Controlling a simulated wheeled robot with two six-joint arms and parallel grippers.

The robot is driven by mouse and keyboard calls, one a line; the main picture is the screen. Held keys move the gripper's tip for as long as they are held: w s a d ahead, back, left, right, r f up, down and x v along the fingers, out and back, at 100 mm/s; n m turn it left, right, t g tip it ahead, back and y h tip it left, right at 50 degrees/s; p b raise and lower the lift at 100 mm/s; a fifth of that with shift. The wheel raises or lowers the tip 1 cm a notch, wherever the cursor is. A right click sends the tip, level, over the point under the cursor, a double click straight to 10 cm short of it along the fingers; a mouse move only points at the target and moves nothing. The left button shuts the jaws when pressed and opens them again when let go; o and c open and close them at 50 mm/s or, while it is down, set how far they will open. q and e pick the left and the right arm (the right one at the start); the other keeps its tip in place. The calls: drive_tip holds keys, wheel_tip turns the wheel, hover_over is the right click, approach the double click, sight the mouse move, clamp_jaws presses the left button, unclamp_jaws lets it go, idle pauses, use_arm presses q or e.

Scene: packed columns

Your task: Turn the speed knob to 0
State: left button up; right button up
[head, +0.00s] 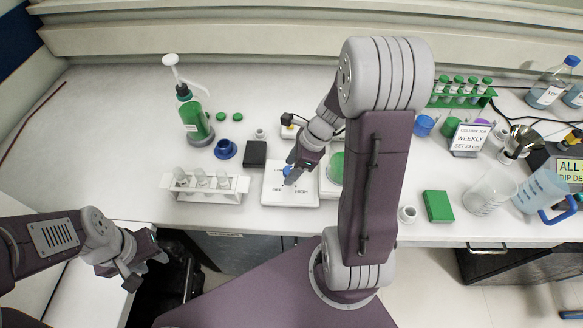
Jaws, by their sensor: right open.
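A white control box (274,196) sits on the bench in the middle of the head view, with OFF and HIGH printed on its top. A blue part, likely the speed knob (286,170), shows at my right gripper's fingertips. My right gripper (290,178) reaches down over the box with its jaws open around or just above the knob; I cannot tell whether it touches. The gripper hides most of the knob, its pointer and part of the dial. My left gripper (147,272) hangs open and empty off the bench's front edge at lower left.
A tube rack (208,190) and black block (255,154) stand left of the box. A dish of green material (336,168) is close on its right, partly behind my arm. The bench's left end is clear.

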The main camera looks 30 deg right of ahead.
clamp_jaws()
drive_tip(key=shift+r, duration=0.1)
